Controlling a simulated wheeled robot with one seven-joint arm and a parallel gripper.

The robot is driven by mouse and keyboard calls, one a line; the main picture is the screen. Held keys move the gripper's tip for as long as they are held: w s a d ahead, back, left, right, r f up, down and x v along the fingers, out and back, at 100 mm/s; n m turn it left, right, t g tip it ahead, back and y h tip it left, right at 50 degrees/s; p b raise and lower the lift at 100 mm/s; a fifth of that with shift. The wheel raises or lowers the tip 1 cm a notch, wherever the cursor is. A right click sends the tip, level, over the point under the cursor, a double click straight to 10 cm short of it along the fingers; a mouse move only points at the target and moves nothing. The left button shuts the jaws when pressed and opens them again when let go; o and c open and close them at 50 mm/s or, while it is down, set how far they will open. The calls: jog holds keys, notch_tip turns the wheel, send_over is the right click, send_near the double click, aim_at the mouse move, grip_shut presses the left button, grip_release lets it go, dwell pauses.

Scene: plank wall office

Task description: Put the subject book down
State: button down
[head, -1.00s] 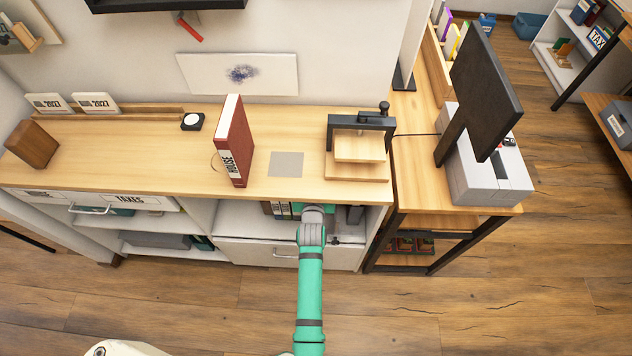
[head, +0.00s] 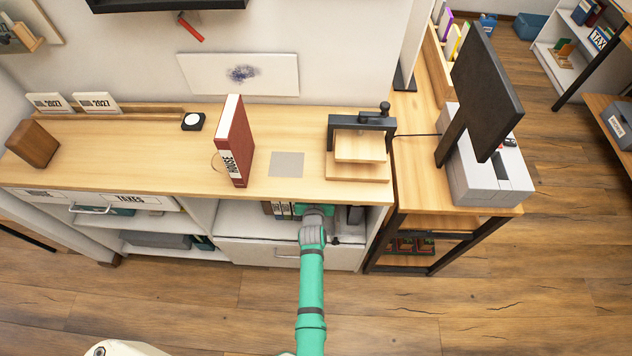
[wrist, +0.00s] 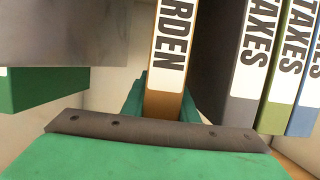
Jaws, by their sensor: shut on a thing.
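The subject book (wrist: 172,60) is an orange-brown volume with a white spine label ending in "RDEN", standing upright in the wrist view. My gripper (wrist: 164,102) is shut on it, with a green finger at each side of the spine. In the head view my gripper (head: 317,211) reaches into the open shelf below the wooden counter (head: 310,190). The book is hidden there by my arm and the counter. I cannot tell whether its lower edge touches the shelf.
Grey, green and blue "TAXES" books (wrist: 243,60) stand close to the right in the wrist view. A grey panel (wrist: 60,35) fills its upper left. On the counter stand a red "HOUSE" book (head: 236,143) and a press (head: 360,150).

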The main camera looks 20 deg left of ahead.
jog(key=c, duration=1.4)
grip_release()
jog(key=shift+f, duration=0.15)
jog(key=s+d+r+m+h, duration=0.1)
jog(key=s+d+r, duration=0.25)
jog(key=s, duration=0.65)
jog(key=s+d+r, duration=0.2)
jog(key=s+d, duration=0.3)
jog(key=s, duration=0.5)
jog(key=s+d+r+m+h, duration=0.1)
jog(key=s+d+r, duration=0.1)
jog(key=s+d, duration=0.5)
jog(key=s+d+r+h, duration=0.1)
jog(key=s+d+r, duration=0.1)
jog(key=s+r, duration=0.6)
jog(key=s+d+r+m+t+h, duration=0.1)
jog(key=s+d+r, duration=0.1)
jog(key=s+r, duration=0.6)
jog(key=shift+s, duration=1.2)
